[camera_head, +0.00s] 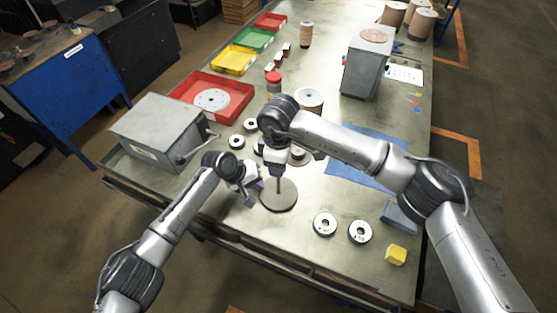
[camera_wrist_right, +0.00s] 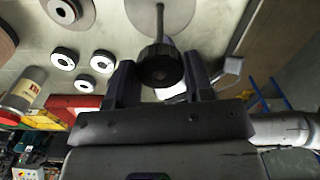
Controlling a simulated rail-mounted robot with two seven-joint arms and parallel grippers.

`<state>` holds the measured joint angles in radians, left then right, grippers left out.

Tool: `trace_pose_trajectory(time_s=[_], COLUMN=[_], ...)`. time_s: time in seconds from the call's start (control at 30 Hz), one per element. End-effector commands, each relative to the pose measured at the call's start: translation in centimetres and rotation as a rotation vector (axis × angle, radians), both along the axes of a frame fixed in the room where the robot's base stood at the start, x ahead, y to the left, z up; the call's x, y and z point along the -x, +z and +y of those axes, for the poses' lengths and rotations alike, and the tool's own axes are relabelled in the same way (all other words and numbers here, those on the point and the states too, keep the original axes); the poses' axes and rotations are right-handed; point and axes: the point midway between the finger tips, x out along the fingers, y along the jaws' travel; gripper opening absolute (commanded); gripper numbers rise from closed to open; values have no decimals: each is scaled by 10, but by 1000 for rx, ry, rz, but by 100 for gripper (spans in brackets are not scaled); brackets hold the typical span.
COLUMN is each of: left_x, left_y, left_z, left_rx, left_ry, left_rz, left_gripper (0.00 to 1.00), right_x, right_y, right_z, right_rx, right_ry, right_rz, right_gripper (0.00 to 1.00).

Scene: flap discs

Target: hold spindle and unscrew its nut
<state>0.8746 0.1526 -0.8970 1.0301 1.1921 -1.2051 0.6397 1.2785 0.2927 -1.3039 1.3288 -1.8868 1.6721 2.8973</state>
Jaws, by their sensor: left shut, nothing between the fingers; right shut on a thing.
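The spindle is a thin upright rod (camera_head: 279,184) on a round grey base plate (camera_head: 279,197) near the front middle of the table. The rod (camera_wrist_right: 160,22) and base plate (camera_wrist_right: 178,12) also show in the right wrist view. A black knurled nut (camera_wrist_right: 159,66) sits at the rod's top end. My right gripper (camera_head: 277,172) is above the base plate and shut on the nut; its two fingers flank the nut in the right wrist view (camera_wrist_right: 160,75). My left gripper (camera_head: 257,191) is shut and empty, low beside the rod on its left; whether it touches the rod is unclear.
Two flap discs (camera_head: 325,224) (camera_head: 360,231) lie right of the base plate, near a yellow block (camera_head: 396,255). More discs (camera_head: 236,142) lie behind left. A grey box (camera_head: 160,128) stands left, a red tray (camera_head: 240,103) behind it. A blue mat (camera_head: 345,172) lies right.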

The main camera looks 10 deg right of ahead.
Motion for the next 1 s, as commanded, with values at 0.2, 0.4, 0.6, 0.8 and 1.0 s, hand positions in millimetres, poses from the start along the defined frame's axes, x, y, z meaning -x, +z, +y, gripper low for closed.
trace_pose_trajectory(time_s=[0.2,0.4,0.6,0.8,1.0], left_x=[0,0,0,0,0], left_y=[-1,-1,-1,-1,-1], left_z=[0,0,0,0,0], left_rx=[-1,-1,-1,-1,-1], left_ry=[-1,-1,-1,-1,-1], left_rz=[1,1,1,1,1], left_gripper=[0,0,0,0,0], right_x=[0,0,0,0,0], right_y=[1,0,0,1,0], right_z=[0,0,0,0,-1], right_rx=[-1,1,0,2,1], right_ry=[250,536,821,1105,1389], right_rz=[-1,-1,0,-1,1], right_gripper=[29,29,29,29,29])
